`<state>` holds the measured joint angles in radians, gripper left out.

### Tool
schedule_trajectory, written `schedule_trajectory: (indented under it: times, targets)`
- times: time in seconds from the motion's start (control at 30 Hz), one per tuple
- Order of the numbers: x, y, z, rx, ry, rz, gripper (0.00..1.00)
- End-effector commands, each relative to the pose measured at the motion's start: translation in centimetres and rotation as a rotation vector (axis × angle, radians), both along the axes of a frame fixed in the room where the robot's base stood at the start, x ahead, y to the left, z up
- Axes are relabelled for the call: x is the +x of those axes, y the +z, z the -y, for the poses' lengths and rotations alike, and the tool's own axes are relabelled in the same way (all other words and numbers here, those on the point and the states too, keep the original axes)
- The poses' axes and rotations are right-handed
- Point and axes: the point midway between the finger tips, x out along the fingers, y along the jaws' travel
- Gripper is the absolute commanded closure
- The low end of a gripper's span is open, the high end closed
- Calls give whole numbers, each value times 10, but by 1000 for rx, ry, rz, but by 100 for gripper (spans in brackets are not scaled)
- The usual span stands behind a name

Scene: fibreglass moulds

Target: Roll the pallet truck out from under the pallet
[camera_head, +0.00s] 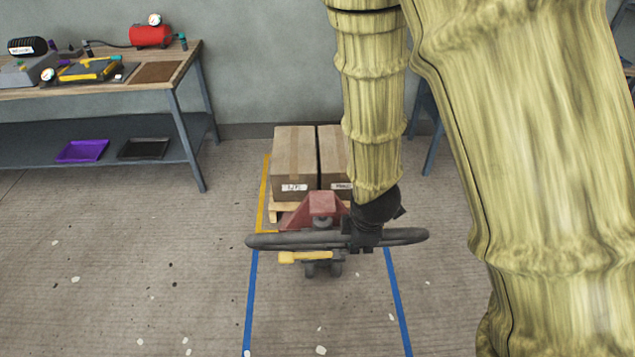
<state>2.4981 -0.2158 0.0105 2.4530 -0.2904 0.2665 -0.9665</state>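The pallet truck has a red body (322,204) and a wide dark handle bar (290,241) facing me. Its dark wheels show below the bar, near the floor. The wooden pallet (274,213) lies behind the red body and carries two cardboard boxes (294,160). The forks are hidden from this view. My gripper (361,240) is at the handle bar, right of its middle, with its dark fingers around or against the bar. The overlap hides whether the fingers are closed on it.
A yellow floor line (262,195) edges the pallet's place. Two blue floor lines (251,300) run from there toward me, with clear floor between them. A workbench (150,75) with tools and a red tank (150,36) stands at the left. Small pale chips dot the floor.

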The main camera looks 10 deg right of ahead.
Motion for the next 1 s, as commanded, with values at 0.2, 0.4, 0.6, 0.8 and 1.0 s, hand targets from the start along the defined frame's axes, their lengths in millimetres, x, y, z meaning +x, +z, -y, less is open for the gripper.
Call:
schedule_trajectory:
  times: [0.2, 0.4, 0.6, 0.8, 1.0]
  targets:
    - [-20, -3, -2, -4, 1, -13, 100]
    - [-31, 0, -3, -3, 0, -14, 100]
    - [-33, 1, -3, -4, -4, -15, 100]
    - [-35, 0, -3, -5, -8, -15, 100]
    - [-38, 0, -4, -5, -11, -16, 100]
